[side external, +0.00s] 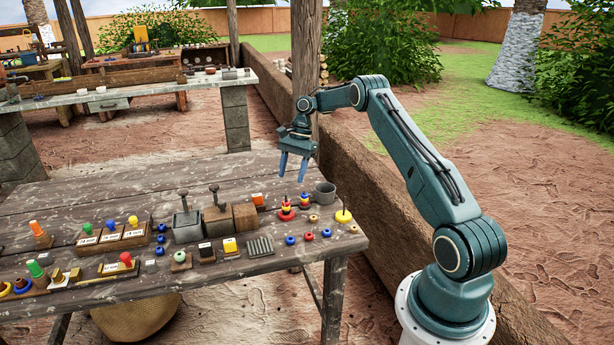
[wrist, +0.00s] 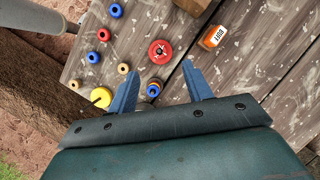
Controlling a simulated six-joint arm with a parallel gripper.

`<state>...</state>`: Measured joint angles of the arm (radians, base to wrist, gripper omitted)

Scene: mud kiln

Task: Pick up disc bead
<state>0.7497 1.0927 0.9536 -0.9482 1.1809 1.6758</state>
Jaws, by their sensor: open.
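My gripper (side external: 293,176) is open and empty, hanging above the back of the table. In the wrist view its fingertips (wrist: 161,67) stand apart on either side of the area just below a red disc (wrist: 160,52). I cannot tell which disc is the disc bead.
Loose small beads lie around, including blue (side external: 290,240), red (side external: 309,236) and tan (side external: 313,218) ones. A grey cup (side external: 325,192) stands near the back right. An orange labelled block (wrist: 213,37) is right of the red disc. Lever boxes (side external: 218,222) stand to the left.

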